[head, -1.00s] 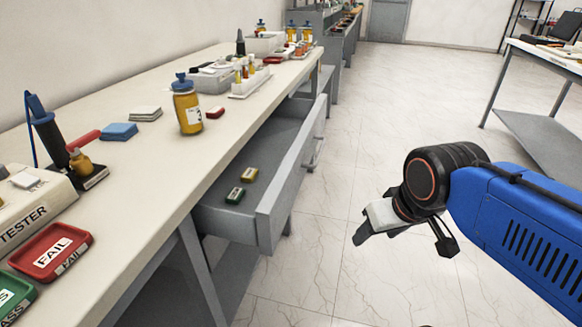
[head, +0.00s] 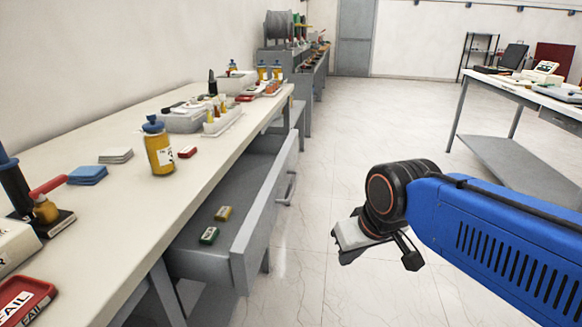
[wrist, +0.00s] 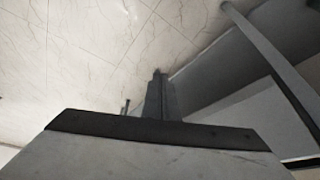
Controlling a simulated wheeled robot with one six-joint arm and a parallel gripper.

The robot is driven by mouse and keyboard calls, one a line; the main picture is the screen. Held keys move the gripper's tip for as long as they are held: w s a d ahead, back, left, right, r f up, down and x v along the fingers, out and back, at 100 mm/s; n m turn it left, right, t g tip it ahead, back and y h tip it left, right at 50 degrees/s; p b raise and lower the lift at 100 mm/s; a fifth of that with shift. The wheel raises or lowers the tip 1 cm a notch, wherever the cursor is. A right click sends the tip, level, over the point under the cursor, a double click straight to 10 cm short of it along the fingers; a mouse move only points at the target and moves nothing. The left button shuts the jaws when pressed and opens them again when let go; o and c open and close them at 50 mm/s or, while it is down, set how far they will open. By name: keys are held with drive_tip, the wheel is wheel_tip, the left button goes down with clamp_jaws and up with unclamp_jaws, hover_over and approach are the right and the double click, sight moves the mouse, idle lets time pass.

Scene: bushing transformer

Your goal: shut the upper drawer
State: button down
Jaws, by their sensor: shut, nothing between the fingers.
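The upper drawer (head: 262,212) is a grey drawer under the long workbench, pulled well out over the floor. Its front panel carries a bar handle (head: 287,188).
The workbench top (head: 120,215) bears a yellow bottle (head: 158,147), blue pads (head: 88,175), a white rack (head: 221,121) and a red FAIL tray (head: 24,300). A second table (head: 520,95) stands at the right. The floor between (head: 350,120) is clear.

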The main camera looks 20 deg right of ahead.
drive_tip(key=w+d+r+m+y, duration=0.15)
drive_tip(key=w+r, duration=0.25)
drive_tip(key=w, duration=0.5)
drive_tip(key=w+d+r+m+t, duration=0.1)
drive_tip(key=w+d+r, duration=0.2)
drive_tip(key=w, duration=0.7)
drive_tip(key=w+d+r+m+y, duration=0.15)
drive_tip(key=w+r, duration=0.25)
drive_tip(key=w, duration=0.5)
drive_tip(key=w+d+t, duration=0.1)
drive_tip(key=w+d, duration=0.7)
drive_tip(key=w, duration=0.4)
drive_tip(key=shift+m+h, duration=0.3)
drive_tip(key=shift+w+a+f, duration=0.9)
drive_tip(key=shift+w+f, duration=0.25)
drive_tip(key=shift+w, duration=0.1)
drive_tip(key=shift+w+a+f, duration=0.9)
drive_tip(key=shift+w+f, duration=0.25)
drive_tip(key=shift+w, duration=0.1)
drive_tip(key=shift+w+a+f, duration=0.9)
drive_tip(key=shift+w+f, duration=0.25)
drive_tip(key=shift+w, duration=0.1)
hover_over(268, 162)
drive_tip(key=shift+s, duration=0.1)
